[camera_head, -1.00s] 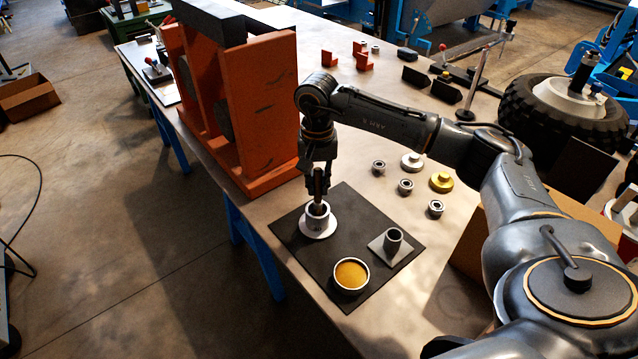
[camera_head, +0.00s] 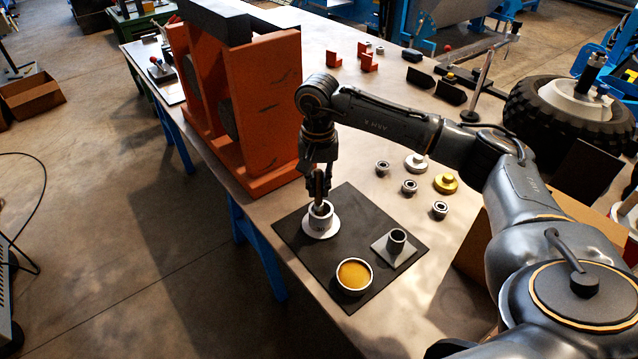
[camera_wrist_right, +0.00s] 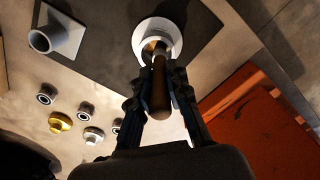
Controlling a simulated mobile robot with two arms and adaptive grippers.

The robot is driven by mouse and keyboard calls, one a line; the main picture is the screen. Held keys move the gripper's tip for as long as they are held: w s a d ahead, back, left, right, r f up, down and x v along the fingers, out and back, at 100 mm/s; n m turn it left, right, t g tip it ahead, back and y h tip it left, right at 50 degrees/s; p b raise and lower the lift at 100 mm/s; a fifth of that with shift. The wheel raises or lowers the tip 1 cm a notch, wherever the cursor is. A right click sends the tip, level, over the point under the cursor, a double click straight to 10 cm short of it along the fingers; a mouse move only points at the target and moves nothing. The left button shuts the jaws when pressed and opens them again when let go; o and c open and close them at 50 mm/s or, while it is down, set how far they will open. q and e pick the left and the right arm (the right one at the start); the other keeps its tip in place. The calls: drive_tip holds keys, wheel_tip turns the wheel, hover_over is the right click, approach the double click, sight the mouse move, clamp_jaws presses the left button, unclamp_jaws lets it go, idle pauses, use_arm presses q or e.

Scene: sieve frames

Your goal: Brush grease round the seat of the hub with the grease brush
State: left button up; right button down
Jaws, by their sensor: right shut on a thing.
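The white flanged hub (camera_head: 321,226) stands on the dark mat (camera_head: 369,222); it also shows in the right wrist view (camera_wrist_right: 171,31). My right gripper (camera_head: 319,193) is right above the hub, shut on the grease brush (camera_head: 319,186). The brush's brown handle (camera_wrist_right: 160,92) shows between the fingers in the right wrist view. The brush points down and its lower end is inside the hub's opening; the bristles are hidden. A round pot of yellow-brown grease (camera_head: 354,275) stands on the mat's near part. My left gripper is not in view.
A grey holder with an upright tube (camera_head: 396,242) stands on the mat, right of the hub. Several bearings and flanged parts, one gold (camera_head: 445,183), lie on the table beyond. A tall orange frame (camera_head: 262,115) stands close left of my right gripper.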

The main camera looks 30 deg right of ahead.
sight(321, 171)
drive_tip(key=shift+s, duration=0.25)
drive_tip(key=shift+d+b, duration=0.25)
drive_tip(key=shift+b, duration=0.1)
drive_tip(key=shift+r, duration=0.15)
idle(0.4)
drive_tip(key=shift+r+p, duration=2.1)
drive_tip(key=shift+r, duration=1.25)
